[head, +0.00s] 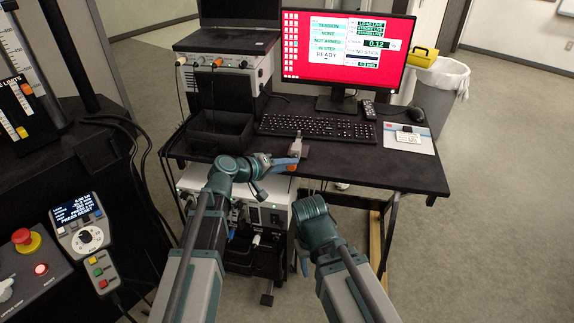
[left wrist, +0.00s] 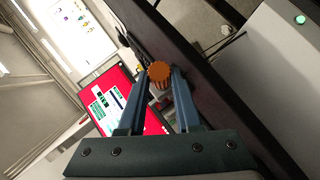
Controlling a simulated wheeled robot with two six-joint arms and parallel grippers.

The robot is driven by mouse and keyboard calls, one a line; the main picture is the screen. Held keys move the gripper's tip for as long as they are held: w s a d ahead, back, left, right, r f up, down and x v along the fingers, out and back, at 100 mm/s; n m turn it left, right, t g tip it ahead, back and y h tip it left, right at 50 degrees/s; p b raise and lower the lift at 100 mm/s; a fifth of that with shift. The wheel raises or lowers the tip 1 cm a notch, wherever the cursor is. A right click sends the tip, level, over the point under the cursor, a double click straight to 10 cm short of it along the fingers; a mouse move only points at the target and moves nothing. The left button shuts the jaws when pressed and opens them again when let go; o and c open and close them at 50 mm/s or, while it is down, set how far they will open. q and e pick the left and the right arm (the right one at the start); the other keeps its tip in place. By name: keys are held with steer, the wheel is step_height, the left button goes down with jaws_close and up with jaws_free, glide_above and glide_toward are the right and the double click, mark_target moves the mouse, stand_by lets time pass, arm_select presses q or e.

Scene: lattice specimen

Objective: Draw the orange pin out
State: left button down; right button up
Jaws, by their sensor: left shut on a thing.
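The orange pin shows in the left wrist view as a ribbed round orange head (left wrist: 160,73) between the fingertips of my left gripper (left wrist: 161,80). In the head view my left gripper (head: 291,160) is at the front edge of the desk, shut on the pin, with a bit of orange (head: 292,168) at its fingers. A small grey and reddish-brown fixture (head: 303,148) stands right behind the fingers. The pin's shank is hidden, so I cannot tell how deep it sits. My right gripper (head: 304,264) hangs low before the desk, mostly hidden by its own arm.
The black desk (head: 400,172) carries a keyboard (head: 318,128), a red-screened monitor (head: 345,50), an open black bin (head: 220,135) and a card on a pad (head: 409,138). A control panel with a red stop button (head: 25,240) is at the left. Floor is clear at the right.

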arm_select(q)
steer(key=s, duration=0.4)
steer(key=shift+a, duration=0.35)
steer(key=shift+r, duration=0.1)
